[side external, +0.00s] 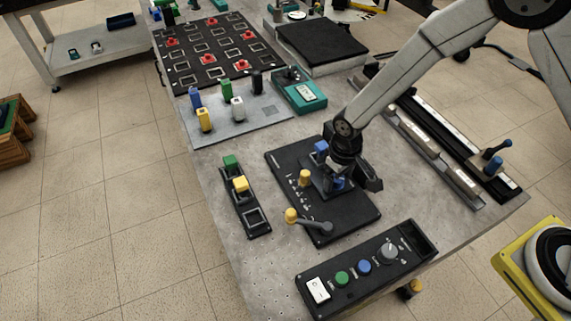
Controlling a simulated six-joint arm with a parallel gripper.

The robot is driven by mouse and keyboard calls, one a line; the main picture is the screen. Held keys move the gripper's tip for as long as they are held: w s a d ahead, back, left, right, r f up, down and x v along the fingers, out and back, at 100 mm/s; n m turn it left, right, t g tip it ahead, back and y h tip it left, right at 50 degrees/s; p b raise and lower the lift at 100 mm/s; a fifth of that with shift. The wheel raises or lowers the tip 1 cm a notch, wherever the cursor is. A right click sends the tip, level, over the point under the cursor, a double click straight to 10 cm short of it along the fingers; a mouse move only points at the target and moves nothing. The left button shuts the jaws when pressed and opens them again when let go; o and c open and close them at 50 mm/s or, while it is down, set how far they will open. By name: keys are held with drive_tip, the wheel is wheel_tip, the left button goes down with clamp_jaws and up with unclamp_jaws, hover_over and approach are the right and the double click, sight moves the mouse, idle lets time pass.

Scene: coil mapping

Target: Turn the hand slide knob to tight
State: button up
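My gripper (340,183) points down over the black plate (345,218) in the middle of the bench. A blue part (321,147) stands at the far side of the plate, just left of my wrist. A bit of blue also shows low at my fingers; I cannot tell whether they touch it. A yellow knob (305,177) stands upright left of my gripper, beside a row of small white marks. A grey lever (314,226) with a yellow end knob lies at the plate's near left. I cannot tell which part is the hand slide knob. My fingertips are partly hidden.
A control box (345,287) with green and blue buttons and a grey dial (387,252) is at the front. A long rail (440,150) with a blue-handled lever (492,158) runs along the right. A narrow tray (247,208) with green and yellow blocks is left.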

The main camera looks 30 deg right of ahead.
drive_tip(key=shift+r, duration=3.9)
drive_tip(key=s+d+r+m+t, duration=0.1)
drive_tip(key=s+d+r, duration=0.2)
drive_tip(key=s+d, duration=0.2)
drive_tip(key=s+d+r+m+t, duration=0.1)
drive_tip(key=s+d+r, duration=0.3)
drive_tip(key=d, duration=0.6)
drive_tip(key=shift+s+d+r+m+t, duration=0.3)
drive_tip(key=shift+s+m, duration=0.1)
drive_tip(key=shift+s, duration=0.7)
